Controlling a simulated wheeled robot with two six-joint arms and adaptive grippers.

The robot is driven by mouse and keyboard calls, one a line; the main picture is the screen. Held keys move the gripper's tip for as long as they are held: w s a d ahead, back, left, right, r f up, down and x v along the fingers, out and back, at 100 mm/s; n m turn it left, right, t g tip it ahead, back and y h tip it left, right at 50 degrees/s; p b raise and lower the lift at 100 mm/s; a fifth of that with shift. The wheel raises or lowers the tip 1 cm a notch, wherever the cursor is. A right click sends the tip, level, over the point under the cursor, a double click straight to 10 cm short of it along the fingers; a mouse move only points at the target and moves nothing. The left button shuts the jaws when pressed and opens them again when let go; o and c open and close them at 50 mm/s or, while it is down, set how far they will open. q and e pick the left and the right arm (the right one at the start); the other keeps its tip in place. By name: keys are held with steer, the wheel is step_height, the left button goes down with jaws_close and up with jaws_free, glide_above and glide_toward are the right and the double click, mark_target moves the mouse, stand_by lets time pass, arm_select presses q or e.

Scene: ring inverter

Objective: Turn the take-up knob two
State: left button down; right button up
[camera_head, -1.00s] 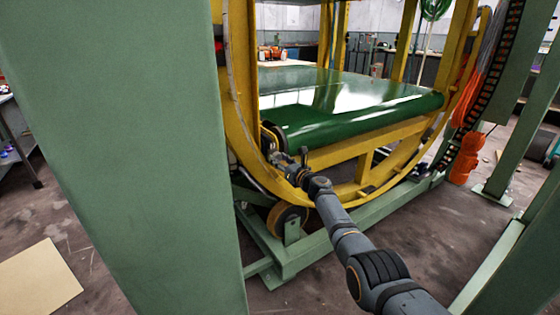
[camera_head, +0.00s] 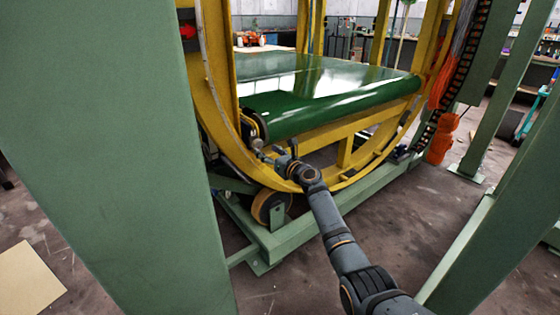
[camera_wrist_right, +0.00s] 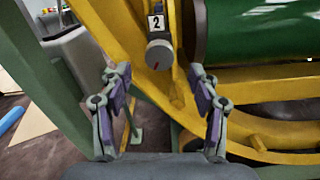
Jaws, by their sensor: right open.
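The take-up knob two (camera_wrist_right: 157,53) is a grey round knob with a red mark, under a white plate (camera_wrist_right: 155,22) reading "2", on the yellow frame. My right gripper (camera_wrist_right: 160,74) is open in the right wrist view. Its two fingers stand to the left and right of the knob, and nothing is between them. I cannot tell how far the fingertips are from the knob in depth. In the head view my right gripper (camera_head: 271,155) is small, beside the near end of the green roller. My left gripper is not in view.
The yellow ring (camera_head: 214,88) curves around the green belt (camera_head: 330,105). A wide green post (camera_head: 100,150) blocks the left of the head view. A green base beam (camera_head: 310,225) runs below the ring. Open floor (camera_head: 440,230) lies to the right of my arm.

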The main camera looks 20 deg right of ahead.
steer(key=v, duration=0.7)
steer(key=shift+s, duration=0.3)
steer(key=shift+f, duration=0.1)
